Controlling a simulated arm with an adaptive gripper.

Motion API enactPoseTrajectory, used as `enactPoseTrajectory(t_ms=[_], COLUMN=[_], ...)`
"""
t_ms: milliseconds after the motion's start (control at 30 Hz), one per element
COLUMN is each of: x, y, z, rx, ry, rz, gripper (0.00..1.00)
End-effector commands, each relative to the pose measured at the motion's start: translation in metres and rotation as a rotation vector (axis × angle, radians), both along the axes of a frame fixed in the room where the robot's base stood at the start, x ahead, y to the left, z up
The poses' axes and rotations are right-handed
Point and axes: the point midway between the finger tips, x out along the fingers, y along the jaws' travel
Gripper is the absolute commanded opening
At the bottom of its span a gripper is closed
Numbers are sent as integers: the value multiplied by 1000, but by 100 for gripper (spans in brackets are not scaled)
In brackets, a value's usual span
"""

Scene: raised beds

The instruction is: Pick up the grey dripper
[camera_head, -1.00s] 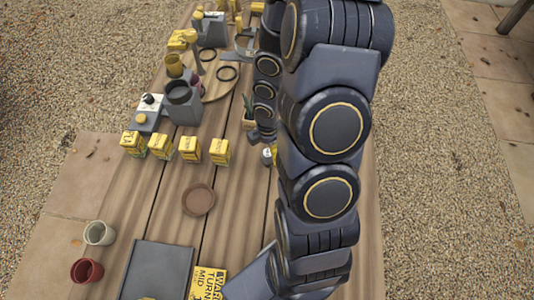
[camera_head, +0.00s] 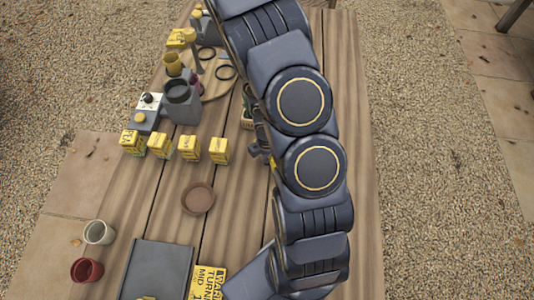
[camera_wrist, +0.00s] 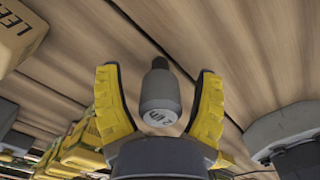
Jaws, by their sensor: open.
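The grey dripper (camera_wrist: 160,92) shows in the wrist view as a small rounded grey body with a darker narrow neck and a printed mark on its near end. My gripper (camera_wrist: 157,73) is open, with one yellow finger on each side of the dripper. A gap shows between the dripper and each finger. In the head view, my arm hides the dripper and most of my gripper.
The wooden table (camera_head: 228,190) holds a row of yellow packets (camera_head: 189,147), a terracotta saucer (camera_head: 198,198), a grey tray (camera_head: 160,265) and two pots. In the wrist view, a lettered box (camera_wrist: 22,38) is at upper left and a grey object (camera_wrist: 285,128) at right.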

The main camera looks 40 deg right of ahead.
Motion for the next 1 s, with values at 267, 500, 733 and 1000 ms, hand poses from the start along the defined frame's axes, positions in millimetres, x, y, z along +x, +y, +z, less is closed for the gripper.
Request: enactPoseTrajectory(t_ms=[267,500,733,1000], x=[0,0,0,0], y=[0,0,0,0], z=[0,0,1,15], rx=[0,1,1,0], ry=[0,0,0,0], rz=[0,0,-1,-5], gripper=[33,4,4,4])
